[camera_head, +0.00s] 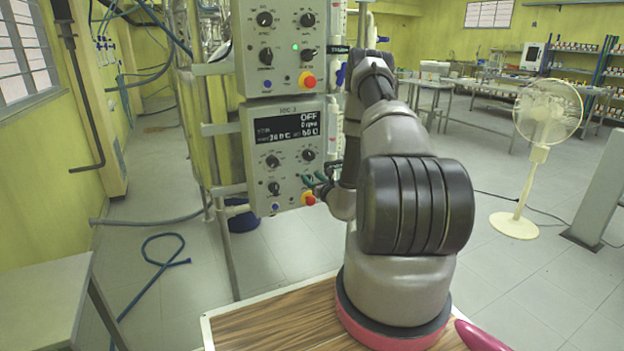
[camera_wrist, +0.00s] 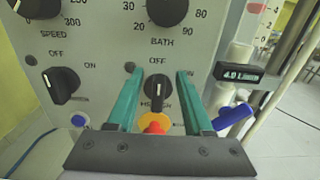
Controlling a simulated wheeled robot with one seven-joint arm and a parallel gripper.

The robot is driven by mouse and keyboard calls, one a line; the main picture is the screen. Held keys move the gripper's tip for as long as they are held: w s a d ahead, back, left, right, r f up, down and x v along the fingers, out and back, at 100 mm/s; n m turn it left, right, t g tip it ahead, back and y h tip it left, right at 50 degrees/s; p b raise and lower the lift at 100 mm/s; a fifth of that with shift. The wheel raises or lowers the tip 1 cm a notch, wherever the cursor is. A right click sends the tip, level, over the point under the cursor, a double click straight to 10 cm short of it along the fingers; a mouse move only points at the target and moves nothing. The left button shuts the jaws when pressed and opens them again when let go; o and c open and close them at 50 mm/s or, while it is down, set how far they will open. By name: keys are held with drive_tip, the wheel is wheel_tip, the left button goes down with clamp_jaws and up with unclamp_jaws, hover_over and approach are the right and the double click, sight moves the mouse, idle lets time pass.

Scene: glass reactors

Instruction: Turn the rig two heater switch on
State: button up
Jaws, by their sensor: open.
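The rig two control box (camera_head: 287,105) is the lower grey panel in the head view, with a dark display reading OFF. Its heater switch (camera_wrist: 158,93) is a black knob in the middle of the wrist view. Its handle stands upright, toward the OFF label above it. My gripper (camera_wrist: 158,76) has its teal fingers open, one on each side of the heater switch, with a gap showing at both sides. In the head view my gripper (camera_head: 317,183) is at the panel's lower right and covers the heater switch. The heater label is partly hidden.
A red button on a yellow base (camera_wrist: 154,126) sits just below the heater switch. Another OFF/ON switch (camera_wrist: 62,86) is at left, and the bath dial (camera_wrist: 167,10) is above. A blue-handled valve (camera_wrist: 232,117) is close at right. A similar control box (camera_head: 281,48) is above.

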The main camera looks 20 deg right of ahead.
clamp_jaws()
